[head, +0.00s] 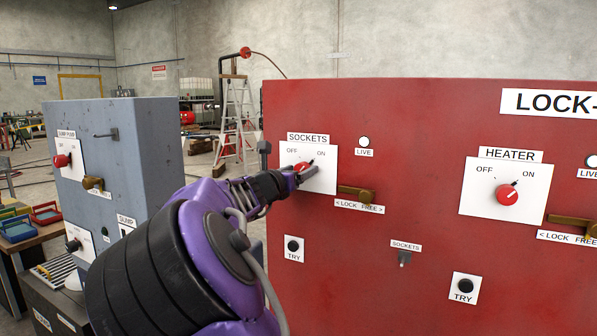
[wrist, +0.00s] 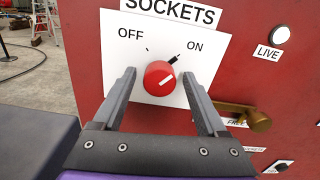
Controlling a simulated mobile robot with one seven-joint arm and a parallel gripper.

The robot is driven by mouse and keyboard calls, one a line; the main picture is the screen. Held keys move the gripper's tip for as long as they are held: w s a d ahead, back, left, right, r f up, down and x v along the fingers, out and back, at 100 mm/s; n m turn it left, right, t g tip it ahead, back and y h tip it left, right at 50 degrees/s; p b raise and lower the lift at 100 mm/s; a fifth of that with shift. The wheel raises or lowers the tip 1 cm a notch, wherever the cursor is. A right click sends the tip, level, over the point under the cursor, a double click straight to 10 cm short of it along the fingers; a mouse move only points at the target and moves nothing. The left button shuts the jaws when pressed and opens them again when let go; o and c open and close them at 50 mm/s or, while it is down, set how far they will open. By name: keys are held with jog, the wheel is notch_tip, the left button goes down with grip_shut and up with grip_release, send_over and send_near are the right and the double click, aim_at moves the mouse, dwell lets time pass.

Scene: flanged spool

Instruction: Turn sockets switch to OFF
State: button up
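The sockets switch (wrist: 160,78) is a round red knob on a white plate marked OFF at left and ON at right. In the head view the knob (head: 302,168) is partly hidden by my gripper (head: 303,174). In the wrist view my gripper (wrist: 160,85) is open, with one finger on each side of the knob and gaps between. I cannot tell how far the fingertips are from the plate.
A brass lock slide (head: 357,194) sticks out right of the sockets plate. The heater switch (head: 507,195) is further right on the red panel (head: 400,120). A grey cabinet (head: 150,140) stands at left. The LIVE lamp (wrist: 281,34) is white.

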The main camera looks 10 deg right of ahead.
grip_shut()
jog(key=shift+d+f+n+b, duration=0.15)
jog(key=shift+n+b, duration=0.25)
jog(key=shift+b, duration=0.35)
jog(key=shift+n+b, duration=0.5)
jog(key=shift+b, duration=0.15)
jog(key=n, duration=0.3)
jog(key=shift+r, duration=0.25)
jog(key=n+p, duration=0.2)
jog(key=n, duration=0.1)
jog(key=n+p, duration=0.1)
jog(key=n, duration=0.2)
jog(key=shift+a+n+p, duration=0.2)
jog(key=shift+n+p, duration=0.1)
jog(key=shift+p, duration=0.05)
jog(key=shift+f+n+p, duration=0.15)
jog(key=shift+n+p, duration=0.4)
jog(key=shift+n, duration=0.6)
jog(key=shift+f+n+p, duration=0.1)
jog(key=shift+n+p, duration=0.4)
jog(key=shift+n, duration=0.65)
